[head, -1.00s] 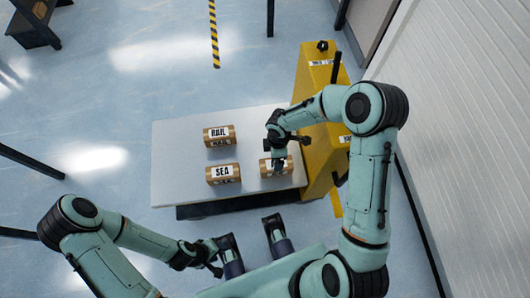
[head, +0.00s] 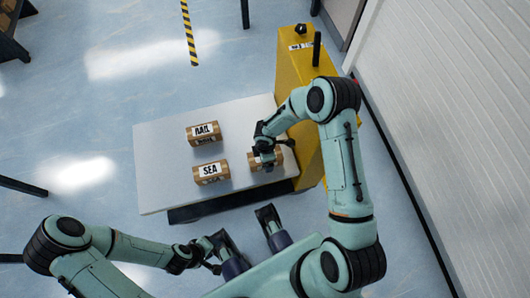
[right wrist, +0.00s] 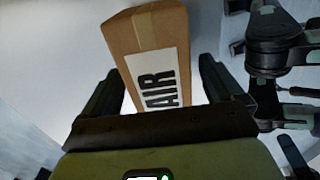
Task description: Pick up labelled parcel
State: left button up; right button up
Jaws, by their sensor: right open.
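A brown box parcel labelled AIR (head: 280,158) lies at the right of a pale platform (head: 155,165). It also shows in the right wrist view (right wrist: 148,32), its white label facing the camera. My right gripper (head: 267,163) is above this parcel and partly hides it in the head view. In the right wrist view my right gripper (right wrist: 163,70) is open, with a finger on each side of the parcel. Parcels labelled RAIL (head: 204,141) and SEA (head: 211,181) lie to the left. My left gripper (head: 212,252) is away from the parcels, near the front; its opening is unclear.
A tall yellow structure (head: 296,75) stands along the right side of the platform. A white ribbed wall (head: 440,90) is farther right. The platform's left part is bare. Open blue floor (head: 80,110) lies to the left and behind.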

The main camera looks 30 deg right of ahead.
jog(key=shift+f, duration=0.55)
jog(key=c, duration=1.3)
jog(key=shift+w+r, duration=0.1)
